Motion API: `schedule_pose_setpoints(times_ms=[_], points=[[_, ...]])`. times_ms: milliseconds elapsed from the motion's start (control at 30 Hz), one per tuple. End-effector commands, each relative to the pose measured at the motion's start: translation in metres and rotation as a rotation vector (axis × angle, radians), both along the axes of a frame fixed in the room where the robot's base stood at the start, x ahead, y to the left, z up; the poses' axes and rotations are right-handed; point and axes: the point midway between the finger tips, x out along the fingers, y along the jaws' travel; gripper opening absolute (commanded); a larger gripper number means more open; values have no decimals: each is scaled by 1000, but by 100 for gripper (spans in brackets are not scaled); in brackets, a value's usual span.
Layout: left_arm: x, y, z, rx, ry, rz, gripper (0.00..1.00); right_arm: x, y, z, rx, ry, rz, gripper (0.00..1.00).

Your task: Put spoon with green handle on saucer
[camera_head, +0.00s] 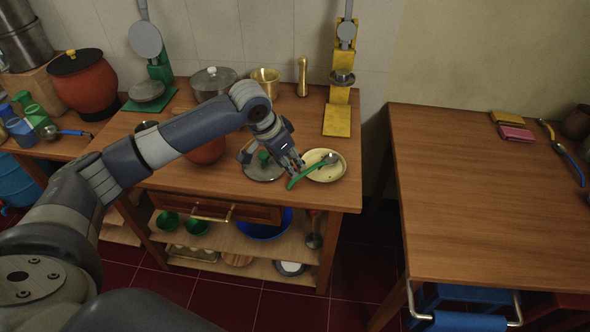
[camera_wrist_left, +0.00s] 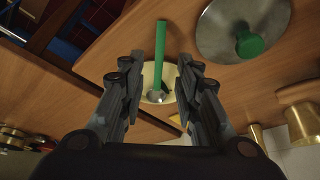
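The spoon with the green handle (camera_head: 306,174) lies across the cream saucer (camera_head: 338,174) near the right front of the wooden table. Its metal bowl is over the saucer, and its handle sticks out past the rim to the left. In the left wrist view, the spoon's green handle (camera_wrist_left: 159,52) runs between the fingers, and its bowl lies over the saucer (camera_wrist_left: 147,98). My left gripper (camera_head: 298,164) is just above and beside the handle. Its fingers (camera_wrist_left: 160,75) are spread apart, with gaps on both sides of the handle. My right gripper is not in view.
A pot lid with a green knob (camera_head: 265,172) lies just left of the spoon. A yellow stand (camera_head: 337,120), a brass pot (camera_head: 265,80) and a wooden mill (camera_head: 302,76) stand behind. A gap separates this table from the right table (camera_head: 480,210), mostly clear.

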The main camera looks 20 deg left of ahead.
Motion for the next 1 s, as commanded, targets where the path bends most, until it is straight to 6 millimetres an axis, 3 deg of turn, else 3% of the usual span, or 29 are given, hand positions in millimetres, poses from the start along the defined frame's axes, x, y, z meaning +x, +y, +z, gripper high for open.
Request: schedule_pose_setpoints(times_ms=[133, 333, 867, 1000], points=[[-10, 5, 28, 0, -4, 1, 30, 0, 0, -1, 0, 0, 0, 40], [-17, 9, 48, 0, -1, 0, 30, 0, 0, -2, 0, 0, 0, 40], [-19, 9, 52, -1, 1, 1, 30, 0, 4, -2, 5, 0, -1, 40], [-23, 2, 44, -1, 4, -14, 30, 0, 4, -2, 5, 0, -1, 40]])
